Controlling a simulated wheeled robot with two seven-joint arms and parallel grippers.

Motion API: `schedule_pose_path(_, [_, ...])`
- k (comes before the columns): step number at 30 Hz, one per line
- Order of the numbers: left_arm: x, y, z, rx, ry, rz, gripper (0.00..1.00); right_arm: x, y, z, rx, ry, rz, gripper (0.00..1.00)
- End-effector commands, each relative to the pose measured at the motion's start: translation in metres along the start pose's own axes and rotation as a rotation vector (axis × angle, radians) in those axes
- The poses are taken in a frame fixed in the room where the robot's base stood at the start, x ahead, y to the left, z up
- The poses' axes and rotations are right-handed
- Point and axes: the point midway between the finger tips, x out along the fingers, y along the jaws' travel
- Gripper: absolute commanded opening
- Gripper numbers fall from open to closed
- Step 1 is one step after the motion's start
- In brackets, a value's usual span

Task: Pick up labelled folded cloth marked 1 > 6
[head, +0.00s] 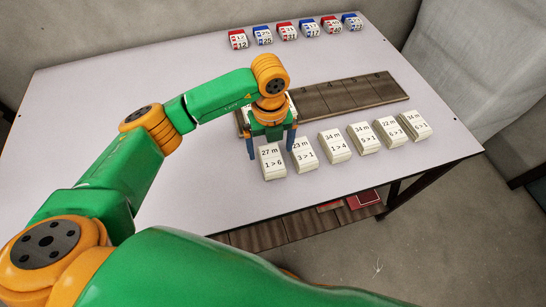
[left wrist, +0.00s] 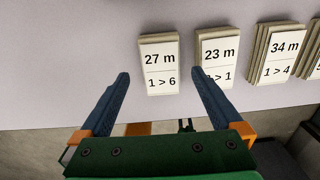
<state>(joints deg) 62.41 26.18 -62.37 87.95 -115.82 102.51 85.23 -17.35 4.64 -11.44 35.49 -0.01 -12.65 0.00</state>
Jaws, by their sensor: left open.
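The folded cloth marked "27 m, 1 > 6" (head: 271,162) lies on the table at the left end of a row of labelled cloths. In the left wrist view this cloth (left wrist: 159,64) lies just ahead of and between the fingertips, its label upright and readable. My left gripper (head: 270,151) is open and empty, over the left end of the row. In the left wrist view its two blue fingers (left wrist: 160,78) are spread wider than the cloth. The right fingertip is close to the neighbouring cloth "23 m, 3 > 1" (left wrist: 218,60) and covers part of its label. My right gripper is not in view.
Several more labelled cloths, such as "34 m, 1 > 4" (head: 335,146), continue to the right. A dark wooden board (head: 350,96) lies behind the row. Red and blue numbered items (head: 285,32) line the back edge. The table (head: 90,90) is clear at the left.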

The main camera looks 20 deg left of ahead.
Motion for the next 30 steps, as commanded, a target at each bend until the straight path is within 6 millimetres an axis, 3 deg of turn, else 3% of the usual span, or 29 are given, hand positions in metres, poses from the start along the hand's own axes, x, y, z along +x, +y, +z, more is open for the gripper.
schedule_pose_path(6, [0.038, 0.000, -0.004, 0.000, 0.003, 0.001, 1.00, -0.008, 0.000, 0.000, 0.000, -0.001, 0.000, 0.50])
schedule_pose_path(14, [0.044, 0.000, -0.004, 0.002, 0.002, -0.002, 1.00, -0.007, 0.000, -0.002, 0.000, 0.002, 0.000, 0.50])
schedule_pose_path(21, [0.044, 0.000, -0.004, 0.002, 0.002, -0.002, 0.35, -0.007, 0.000, -0.002, 0.000, 0.004, 0.000, 0.50])
schedule_pose_path(24, [0.044, 0.000, -0.004, 0.002, 0.002, -0.002, 0.12, -0.007, 0.000, -0.003, 0.000, 0.004, 0.000, 0.50])
schedule_pose_path(30, [0.043, -0.001, -0.004, 0.002, 0.002, -0.003, 0.12, -0.007, 0.000, -0.003, 0.000, 0.005, -0.001, 0.50])
